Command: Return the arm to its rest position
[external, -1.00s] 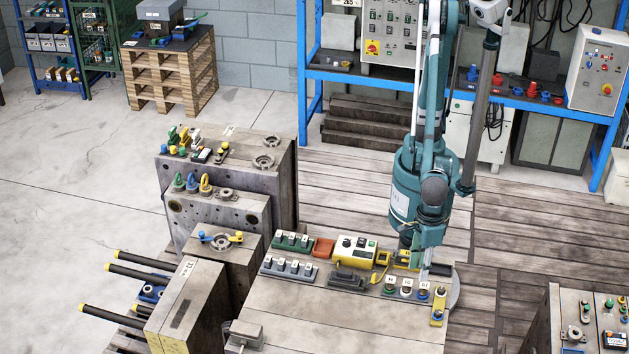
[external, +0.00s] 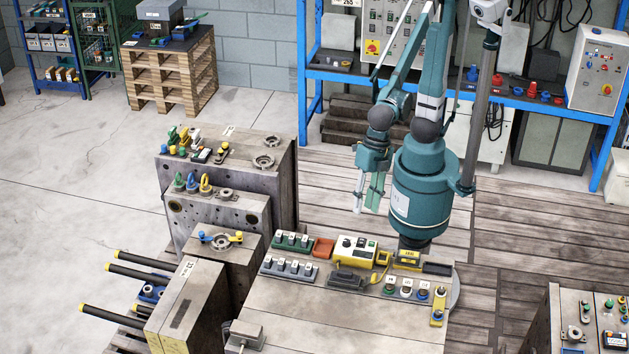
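My gripper (external: 366,212) hangs to the left of my teal base, fingers pointing down. It is up in the air near the back edge of the front mould block (external: 318,318). A gap shows between its two fingers, and nothing is held between them. My arm folds upward and back from the base, with its elbow above the top of the picture. The round push buttons (external: 405,292) stand in a row on the front block, clear of the gripper.
Taller mould blocks (external: 228,212) stand left. A blue bench (external: 500,97) with cabinets is behind my arm. Wooden floor between is clear.

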